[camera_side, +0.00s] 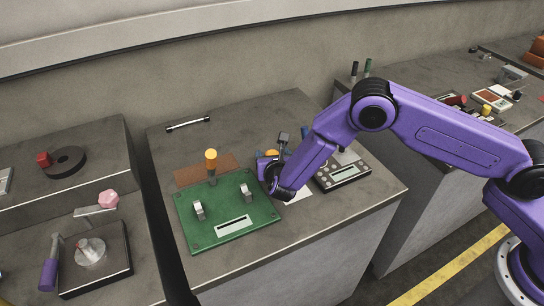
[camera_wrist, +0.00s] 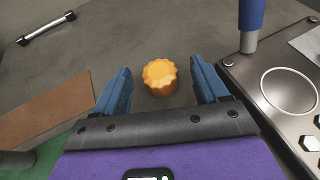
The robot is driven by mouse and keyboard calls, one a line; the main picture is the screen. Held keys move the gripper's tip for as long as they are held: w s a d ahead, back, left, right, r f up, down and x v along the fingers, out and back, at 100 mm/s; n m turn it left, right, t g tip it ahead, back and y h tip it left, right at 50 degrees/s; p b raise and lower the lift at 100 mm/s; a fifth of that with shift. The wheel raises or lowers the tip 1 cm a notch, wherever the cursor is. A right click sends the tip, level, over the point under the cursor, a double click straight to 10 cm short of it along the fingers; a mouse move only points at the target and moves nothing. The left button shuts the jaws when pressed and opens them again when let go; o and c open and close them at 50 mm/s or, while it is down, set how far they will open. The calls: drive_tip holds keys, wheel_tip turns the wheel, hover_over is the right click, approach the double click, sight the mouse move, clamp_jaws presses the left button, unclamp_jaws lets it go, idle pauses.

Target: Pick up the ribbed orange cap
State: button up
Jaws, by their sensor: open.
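The ribbed orange cap (camera_wrist: 159,77) stands upright on the grey bench top in the wrist view, with its scalloped top showing. My gripper (camera_wrist: 160,84) has its two blue fingers spread apart, one on each side of the cap, with a gap on both sides. The cap lies between the fingers, near the tips, and neither finger appears to touch it. In the side view my gripper (camera_side: 268,165) is low over the bench behind the green board, and a bit of the orange cap (camera_side: 271,153) shows beside it, mostly hidden by my wrist.
A green board (camera_side: 232,212) with metal clips and an orange-knobbed lever (camera_side: 211,160) stands left of my gripper. A brown mat (camera_wrist: 45,108) lies left. A scale-like device (camera_wrist: 262,62) and a blue-handled post (camera_wrist: 250,22) are close on the right. Bench behind the cap is clear.

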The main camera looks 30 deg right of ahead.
drive_tip(key=shift+x, duration=0.85)
drive_tip(key=shift+a, duration=0.1)
drive_tip(key=c, duration=1.1)
drive_tip(key=shift+c, duration=0.5)
drive_tip(key=shift+r, duration=0.1)
